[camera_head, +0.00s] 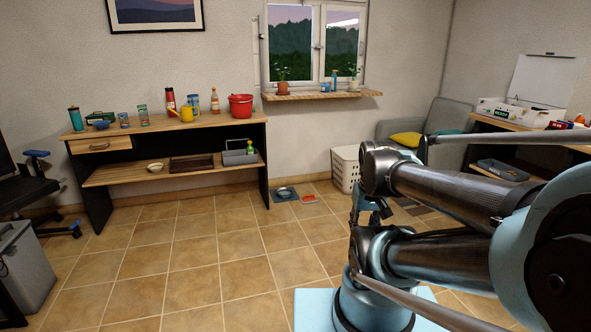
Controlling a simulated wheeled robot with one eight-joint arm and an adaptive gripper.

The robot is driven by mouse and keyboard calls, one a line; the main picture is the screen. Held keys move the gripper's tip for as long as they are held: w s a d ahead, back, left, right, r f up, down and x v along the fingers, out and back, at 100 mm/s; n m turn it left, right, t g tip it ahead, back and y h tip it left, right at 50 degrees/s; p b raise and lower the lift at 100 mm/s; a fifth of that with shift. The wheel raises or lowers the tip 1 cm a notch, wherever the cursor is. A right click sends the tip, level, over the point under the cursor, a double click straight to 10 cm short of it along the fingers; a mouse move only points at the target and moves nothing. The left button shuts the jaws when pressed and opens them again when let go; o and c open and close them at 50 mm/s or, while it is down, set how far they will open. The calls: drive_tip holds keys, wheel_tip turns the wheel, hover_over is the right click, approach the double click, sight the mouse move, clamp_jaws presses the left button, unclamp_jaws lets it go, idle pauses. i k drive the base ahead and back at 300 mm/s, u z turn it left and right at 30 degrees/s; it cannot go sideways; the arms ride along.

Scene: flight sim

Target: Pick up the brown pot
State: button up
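A small brown pot (283,87) with a green plant in it stands on the left part of the wooden windowsill shelf (315,96), under the window. It is upright and far from my arm. My arm fills the right side of the view. Its end, my gripper (372,212), appears to hang partly hidden behind my arm links, low over the floor. Its fingers are too small and covered to tell open from shut. It is well apart from the pot.
A wooden workbench (225,121) with a red bucket (240,105), bottles and cups stands left of the window. A white basket (345,168) and a grey armchair (440,122) are to the right. The tiled floor (190,245) is mostly clear.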

sight(283, 86)
drive_tip(key=z, duration=0.1)
drive_tip(key=i, duration=2.35)
drive_tip(key=u, duration=0.45)
drive_tip(key=i, duration=1.6)
drive_tip(key=u, duration=0.25)
